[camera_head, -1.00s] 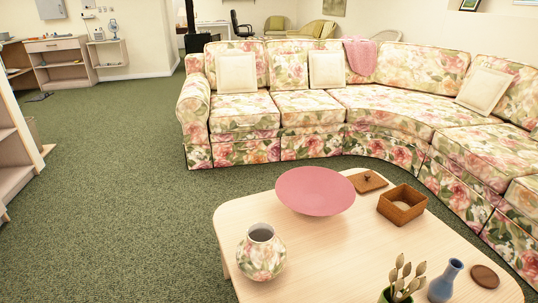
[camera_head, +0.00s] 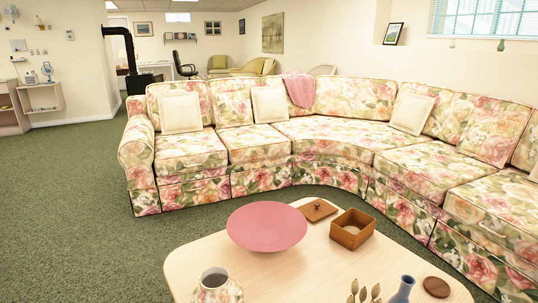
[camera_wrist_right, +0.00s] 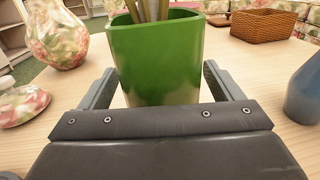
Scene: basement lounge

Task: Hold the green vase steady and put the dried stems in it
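The green vase (camera_wrist_right: 155,55) stands upright on the table in the right wrist view. Several dried stems (camera_wrist_right: 150,10) rise from inside it, their tops cut off by the frame edge. My right gripper (camera_wrist_right: 158,78) is open, with one finger on each side of the vase's lower part; I cannot tell whether either finger touches it. In the head view only the pale tops of the stems (camera_head: 364,291) show at the bottom edge, and the green vase is out of frame. My left gripper is not in view.
On the table (camera_head: 300,262) are a floral vase (camera_head: 217,289), pink bowl (camera_head: 267,227), brown lid (camera_head: 318,210), wicker basket (camera_head: 352,229), blue vase (camera_head: 403,289) and round brown coaster (camera_head: 436,287). A floral piece (camera_wrist_right: 22,104) lies left of the green vase. A floral sofa (camera_head: 340,130) stands behind.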

